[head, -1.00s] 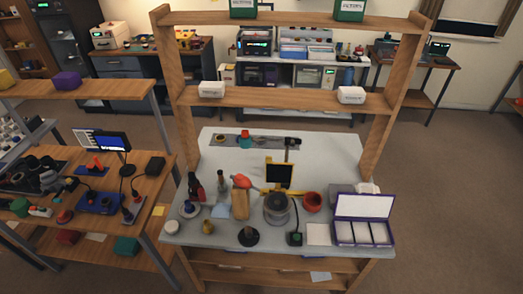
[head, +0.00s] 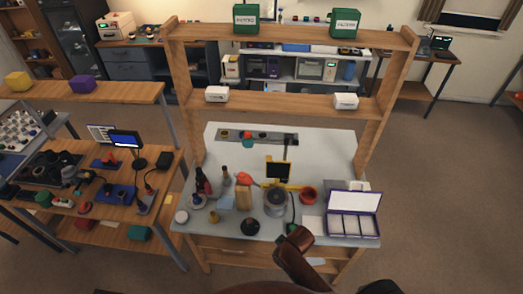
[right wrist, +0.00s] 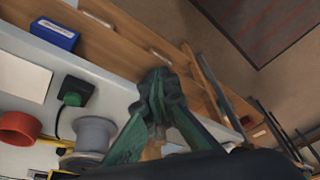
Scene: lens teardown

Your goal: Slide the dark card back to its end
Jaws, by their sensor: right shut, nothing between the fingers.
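The dark card (head: 278,171) is a black square in a yellow frame, standing upright towards the back middle of the white bench top in the head view. I cannot make out the card in the right wrist view. My right gripper (right wrist: 160,82) shows in the right wrist view with its dark green fingers together and empty, near the bench's front edge. It is well apart from the card. My left gripper is out of view.
A grey spool (head: 275,202) stands in front of the card, with a red ring (head: 308,195) beside it. Bottles (head: 201,183) stand at left, and an open white-compartment case (head: 353,228) is at right. A wooden shelf frame (head: 275,104) rises over the bench.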

